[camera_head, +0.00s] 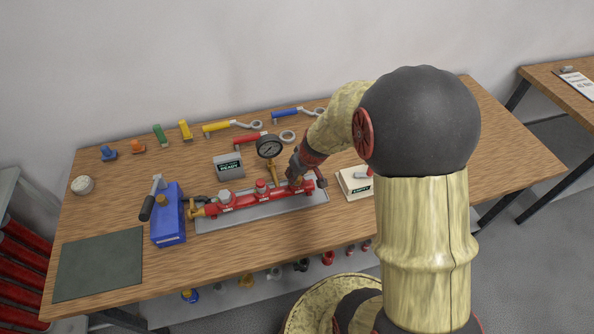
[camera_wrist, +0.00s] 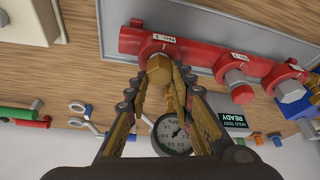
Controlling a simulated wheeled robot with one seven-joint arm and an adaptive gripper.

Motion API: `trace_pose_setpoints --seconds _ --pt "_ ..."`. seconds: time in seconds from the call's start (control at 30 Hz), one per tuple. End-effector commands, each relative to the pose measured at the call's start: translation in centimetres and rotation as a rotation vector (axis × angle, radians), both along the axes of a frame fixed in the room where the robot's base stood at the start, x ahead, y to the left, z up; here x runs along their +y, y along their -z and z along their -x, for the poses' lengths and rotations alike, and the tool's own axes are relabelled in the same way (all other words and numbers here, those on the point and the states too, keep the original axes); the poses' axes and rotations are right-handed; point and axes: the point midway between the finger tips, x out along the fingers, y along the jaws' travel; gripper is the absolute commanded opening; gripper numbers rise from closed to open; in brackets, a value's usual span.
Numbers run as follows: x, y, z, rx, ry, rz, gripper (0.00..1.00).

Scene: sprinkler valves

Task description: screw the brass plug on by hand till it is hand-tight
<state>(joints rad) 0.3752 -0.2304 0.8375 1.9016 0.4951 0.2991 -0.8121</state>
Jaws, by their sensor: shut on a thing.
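The brass plug (camera_wrist: 158,68) shows in the wrist view as a hex-shaped brass piece at a port on one end of the red manifold pipe (camera_wrist: 205,62). My gripper (camera_wrist: 161,84) is shut on the plug, with one fingertip on each side of it. The thread is hidden, so I cannot tell how far it is engaged. In the head view my gripper (camera_head: 297,178) is at the right end of the red manifold (camera_head: 243,199), and the plug is hidden behind it.
The round pressure gauge (camera_head: 269,147) stands close beside my gripper on a brass stem. A blue hand pump (camera_head: 168,222) is at the manifold's left end. A white box (camera_head: 354,184) is to the right. Coloured wrenches (camera_head: 232,126) lie behind. The table's front left holds a dark mat (camera_head: 98,264).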

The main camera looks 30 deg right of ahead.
Motion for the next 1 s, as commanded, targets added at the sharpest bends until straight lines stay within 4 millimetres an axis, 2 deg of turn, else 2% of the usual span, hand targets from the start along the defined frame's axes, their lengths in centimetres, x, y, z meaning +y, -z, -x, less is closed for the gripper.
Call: trace_pose_setpoints --seconds 0.03,1.0 --pt "0.01 -0.44 -0.12 -0.002 0.012 0.000 0.00" --pt "-0.02 -0.47 -0.20 -0.003 0.139 0.002 0.00"
